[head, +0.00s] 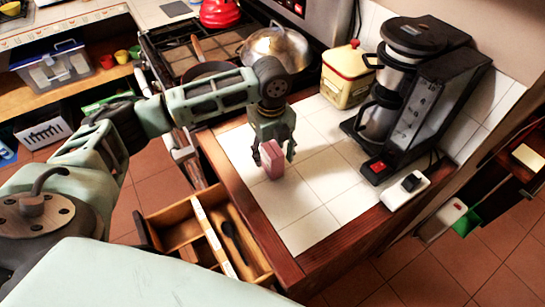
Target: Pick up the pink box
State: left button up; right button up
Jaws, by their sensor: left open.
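The pink box (272,160) stands upright on the white tiled counter (300,197), near the counter's left wooden edge. My left gripper (273,153) points down directly over the box. Its jaws are open, with one finger on each side of the box's upper part. I cannot tell whether the fingers touch it. My right gripper is not in view.
A pot (277,47) sits on the stove. An open drawer (187,229) juts out below the counter. The front tiles are clear.

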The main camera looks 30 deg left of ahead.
pick_arm(q)
jog(key=shift+d+f+p, duration=0.15)
jog(key=shift+f+p, duration=0.15)
jog(key=shift+f, duration=1.5)
jog(key=c, duration=1.3)
